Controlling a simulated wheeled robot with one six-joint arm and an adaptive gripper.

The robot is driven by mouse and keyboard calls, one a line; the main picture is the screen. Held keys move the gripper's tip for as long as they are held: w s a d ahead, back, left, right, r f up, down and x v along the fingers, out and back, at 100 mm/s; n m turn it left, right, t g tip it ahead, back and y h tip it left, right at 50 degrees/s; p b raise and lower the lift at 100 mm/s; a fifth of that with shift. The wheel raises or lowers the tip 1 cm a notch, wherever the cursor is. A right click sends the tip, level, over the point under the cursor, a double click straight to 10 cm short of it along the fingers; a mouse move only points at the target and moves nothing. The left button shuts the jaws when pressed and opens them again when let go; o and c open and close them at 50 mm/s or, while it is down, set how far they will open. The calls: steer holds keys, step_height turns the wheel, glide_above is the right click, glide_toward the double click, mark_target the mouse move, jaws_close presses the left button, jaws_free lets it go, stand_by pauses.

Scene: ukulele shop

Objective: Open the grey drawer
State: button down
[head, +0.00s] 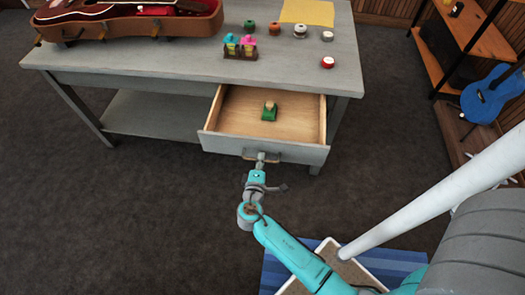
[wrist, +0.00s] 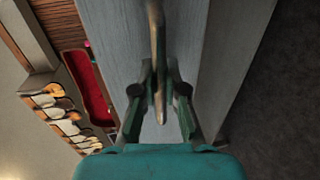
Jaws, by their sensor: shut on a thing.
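The grey drawer (head: 225,143) is pulled out from the front of the grey table. Its bare wood inside shows, with a small green object (head: 269,112) with a tan top lying in it. The drawer's dark bar handle (head: 285,156) is on its front face. My gripper (head: 260,160) is at the left part of this handle. In the wrist view my gripper (wrist: 160,95) is shut on the handle (wrist: 157,40), which runs up between the fingers. The drawer front (wrist: 115,35) is close behind it.
The grey table (head: 170,62) carries an open instrument case (head: 200,25), small jars (head: 300,31), a yellow cloth (head: 307,12) and a small rack (head: 240,50). A shelf (head: 488,42) and a blue ukulele (head: 490,95) stand at right. The floor left of my arm is clear.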

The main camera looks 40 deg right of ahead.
steer(key=shift+f+v, duration=0.25)
steer(key=shift+v, duration=0.95)
steer(key=c, duration=1.2)
jaws_free()
steer(key=shift+s+a, duration=0.1)
steer(key=shift+a, duration=0.05)
steer(key=v, duration=1.1)
steer(key=shift+s+a, duration=0.2)
steer(key=shift+a, duration=0.1)
steer(key=shift+f, duration=0.1)
